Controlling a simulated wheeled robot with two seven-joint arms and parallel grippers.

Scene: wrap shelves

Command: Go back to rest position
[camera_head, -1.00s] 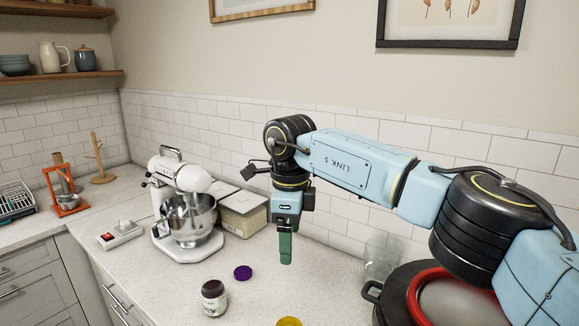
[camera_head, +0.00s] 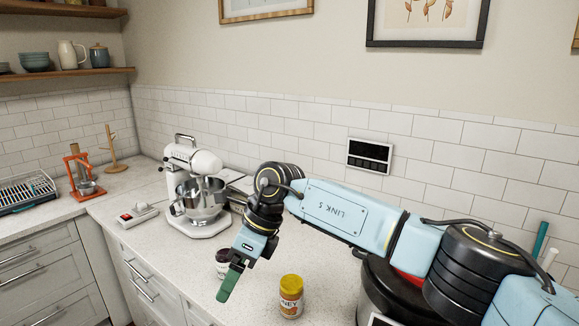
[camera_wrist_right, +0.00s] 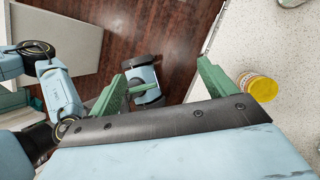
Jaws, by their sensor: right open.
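My right gripper (camera_head: 229,283) hangs in front of the counter's edge, its green fingers pointing down and to the left in the head view. In the right wrist view its two green fingers (camera_wrist_right: 165,75) stand wide apart with nothing between them, over the dark wood floor. A dark jar (camera_head: 222,262) stands on the counter just behind the gripper and is partly hidden by it. My left gripper does not show in the head view.
A yellow-lidded jar (camera_head: 291,297) stands on the counter to the right of the gripper; it also shows in the right wrist view (camera_wrist_right: 258,86). A white stand mixer (camera_head: 196,190) stands behind. A dark pot (camera_head: 372,292) sits under my right arm.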

